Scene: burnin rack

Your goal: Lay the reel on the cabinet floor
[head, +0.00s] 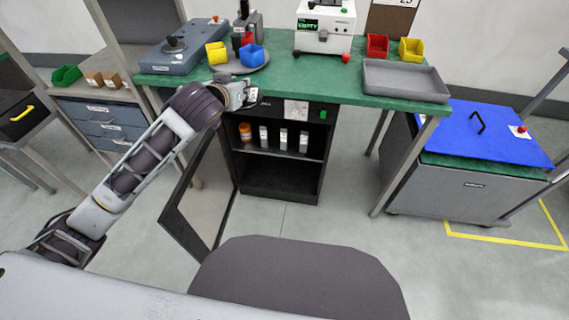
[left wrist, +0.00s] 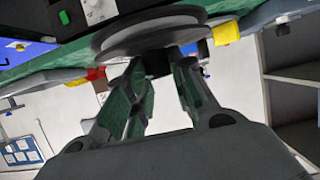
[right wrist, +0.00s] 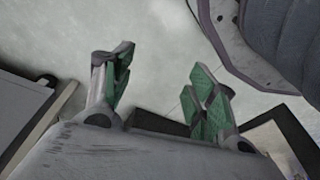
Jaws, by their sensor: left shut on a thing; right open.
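My left gripper (head: 243,95) is at the front edge of the green bench, above the open cabinet. In the left wrist view its fingers (left wrist: 158,66) are shut on a small black part at the grey round reel (left wrist: 150,32), whose wide rim spreads beyond them. I cannot make out the reel clearly in the head view. The black cabinet (head: 238,168) stands under the bench, with several bottles on its shelf. Its lower floor (head: 280,192) looks bare. My right gripper (right wrist: 160,88) is open and empty over the pale floor, and is not in the head view.
The cabinet door (head: 204,190) stands open, swung to the front left. A round plate with bins (head: 262,67) and a grey tray (head: 405,80) are on the bench top (head: 310,76). A blue-lidded cart (head: 480,132) stands at right.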

